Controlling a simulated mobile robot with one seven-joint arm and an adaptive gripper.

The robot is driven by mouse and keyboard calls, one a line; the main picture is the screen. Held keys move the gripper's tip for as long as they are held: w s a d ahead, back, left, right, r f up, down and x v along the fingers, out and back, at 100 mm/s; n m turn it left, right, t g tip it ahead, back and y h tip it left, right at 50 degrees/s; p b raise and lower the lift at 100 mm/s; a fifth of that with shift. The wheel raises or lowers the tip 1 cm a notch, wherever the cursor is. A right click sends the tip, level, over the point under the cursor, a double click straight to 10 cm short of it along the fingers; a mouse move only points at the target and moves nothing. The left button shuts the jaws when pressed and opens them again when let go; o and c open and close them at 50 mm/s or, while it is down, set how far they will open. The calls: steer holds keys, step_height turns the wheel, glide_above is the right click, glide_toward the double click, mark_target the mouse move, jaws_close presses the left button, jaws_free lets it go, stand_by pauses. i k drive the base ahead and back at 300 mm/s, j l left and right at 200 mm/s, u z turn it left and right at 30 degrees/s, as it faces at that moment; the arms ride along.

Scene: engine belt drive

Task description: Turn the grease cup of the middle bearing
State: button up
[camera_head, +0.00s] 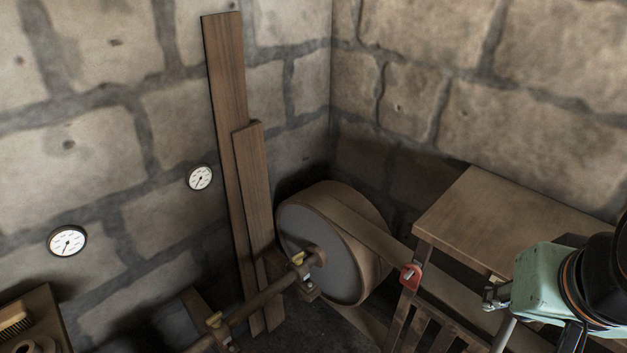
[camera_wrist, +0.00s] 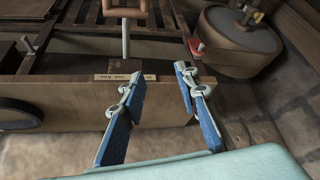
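A brass-yellow grease cup (camera_head: 298,258) sits on a bearing (camera_head: 307,288) close to the big pulley, on the horizontal shaft (camera_head: 258,300). Another yellow cup (camera_head: 214,320) sits on a bearing farther along the shaft, near the lower edge of the head view. I cannot tell which bearing is the middle one. In the wrist view a small yellow cup (camera_wrist: 248,10) shows beyond the pulley face. My gripper (camera_wrist: 160,72) is open and empty, its blue-padded fingers apart. It also shows at the right of the head view (camera_head: 495,297), well away from both cups.
The big pulley (camera_head: 320,240) carries a belt running towards the lower right. A wooden cabinet (camera_head: 500,225) stands by the right wall, near a red piece (camera_head: 410,276). Planks (camera_head: 228,130) lean on the wall by two gauges. A labelled wooden board (camera_wrist: 60,95) lies ahead of my fingers.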

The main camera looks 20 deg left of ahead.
mark_target(214, 320)
steer(key=u, duration=1.6)
